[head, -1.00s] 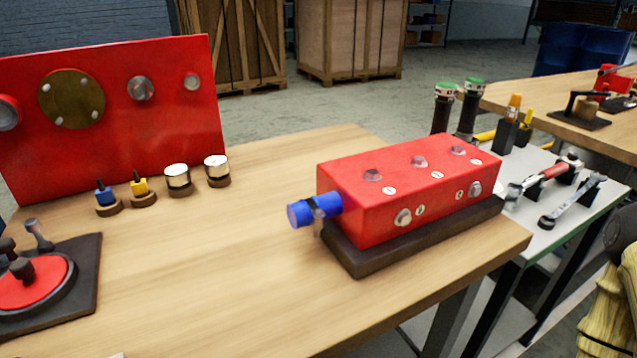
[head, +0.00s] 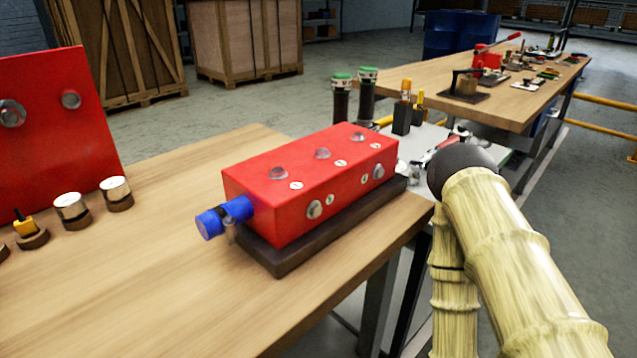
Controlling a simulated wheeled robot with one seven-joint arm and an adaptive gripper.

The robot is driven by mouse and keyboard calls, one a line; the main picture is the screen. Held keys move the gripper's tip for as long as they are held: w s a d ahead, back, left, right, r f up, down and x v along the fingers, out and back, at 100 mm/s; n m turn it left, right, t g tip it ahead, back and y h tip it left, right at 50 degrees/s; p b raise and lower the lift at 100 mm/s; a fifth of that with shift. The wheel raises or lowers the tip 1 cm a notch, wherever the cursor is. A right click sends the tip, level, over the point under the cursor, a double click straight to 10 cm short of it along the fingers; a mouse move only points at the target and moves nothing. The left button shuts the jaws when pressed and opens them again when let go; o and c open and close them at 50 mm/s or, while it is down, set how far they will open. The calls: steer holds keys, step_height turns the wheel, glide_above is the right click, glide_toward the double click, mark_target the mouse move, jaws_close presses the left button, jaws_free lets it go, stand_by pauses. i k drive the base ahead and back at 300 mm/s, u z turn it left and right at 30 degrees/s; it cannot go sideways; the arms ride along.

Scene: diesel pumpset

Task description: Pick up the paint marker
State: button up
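Two black holders stand on the light-topped side stand behind the red block. One holds an orange-topped item (head: 406,88) and the other a slimmer yellow item (head: 419,97). Either could be the paint marker; they are too small to tell. My pale, ringed arm with a dark rounded joint fills the lower right and covers part of the stand. My gripper is not in view.
A red block (head: 310,185) with a blue fitting (head: 223,217) sits on a dark base at the wooden bench's right edge. Two green-capped dark cylinders (head: 341,95) (head: 367,90) stand behind it. Tools on the stand are partly hidden by my arm. Another wooden bench (head: 510,105) stands beyond.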

mark_target(419, 105)
steer(key=u, duration=0.15)
steer(key=k, duration=1)
steer(key=z, duration=1.35)
steer(key=i, duration=1.95)
steer(key=u, duration=1.25)
steer(key=i, duration=0.2)
steer(key=z, duration=0.05)
steer(key=k, duration=0.5)
steer(key=u, duration=0.35)
steer(key=i, duration=0.55)
steer(key=z, duration=0.15)
